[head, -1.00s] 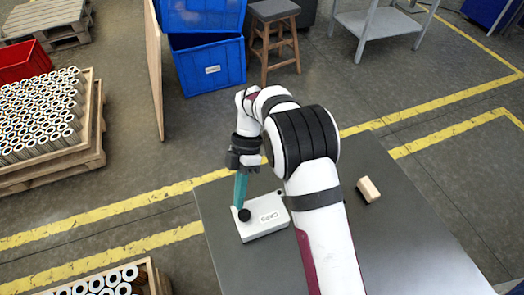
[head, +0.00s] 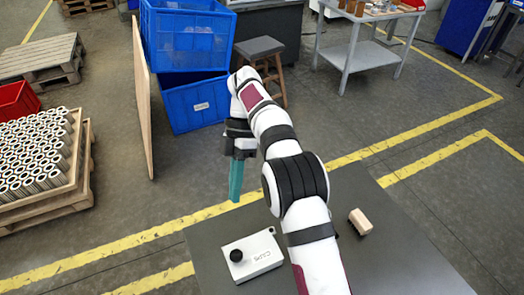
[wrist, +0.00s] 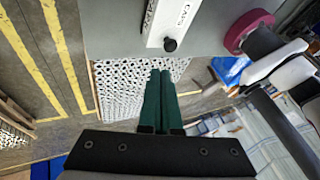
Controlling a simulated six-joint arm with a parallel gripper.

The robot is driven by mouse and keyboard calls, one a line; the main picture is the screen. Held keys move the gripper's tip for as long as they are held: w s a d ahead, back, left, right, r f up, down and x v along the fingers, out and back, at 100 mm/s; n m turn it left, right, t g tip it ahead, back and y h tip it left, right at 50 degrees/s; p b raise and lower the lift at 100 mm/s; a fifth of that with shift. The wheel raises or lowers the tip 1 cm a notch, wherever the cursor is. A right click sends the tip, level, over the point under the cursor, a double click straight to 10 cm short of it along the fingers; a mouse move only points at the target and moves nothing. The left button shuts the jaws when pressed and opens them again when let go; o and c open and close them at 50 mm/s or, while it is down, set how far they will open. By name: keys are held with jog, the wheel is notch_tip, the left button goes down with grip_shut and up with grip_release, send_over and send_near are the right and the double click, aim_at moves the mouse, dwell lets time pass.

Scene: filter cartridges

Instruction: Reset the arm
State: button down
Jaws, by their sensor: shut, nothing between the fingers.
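My gripper (head: 235,200) is shut and empty, its teal fingers pointing down just past the table's far left edge in the head view. In the wrist view the gripper (wrist: 160,75) shows as two dark green fingers pressed together. The white box marked CAPS (head: 262,262) sits on the grey table (head: 400,240), with a black knob on its top. The box also shows at the top of the wrist view (wrist: 160,18). My gripper is apart from it, beyond and above it.
Blue crates (head: 195,103), a stool (head: 262,50) and a thin upright board (head: 143,100) stand beyond the table. A pallet of cartridges (head: 35,150) is at left. The table's right part is clear.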

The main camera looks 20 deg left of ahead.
jog(key=s+d+r+m+t+y, duration=0.1)
jog(key=s+d+r+m, duration=0.1)
jog(key=d+r+m, duration=0.45)
jog(key=s+d+r+m+t+y, duration=0.1)
jog(key=d+r+m, duration=0.2)
jog(key=d+m, duration=0.55)
jog(key=s+d+f+m+t, duration=0.2)
jog(key=s+d+m, duration=0.3)
jog(key=s+m, duration=0.3)
jog(key=s+d+f+m+t, duration=0.2)
jog(key=s+d+m, duration=0.4)
jog(key=m, duration=0.5)
jog(key=s+f, duration=0.1)
jog(key=s, duration=0.1)
jog(key=shift+s+d+t+y, duration=0.25)
jog(key=shift+s+t+y, duration=0.05)
jog(key=shift+s+y, duration=0.1)
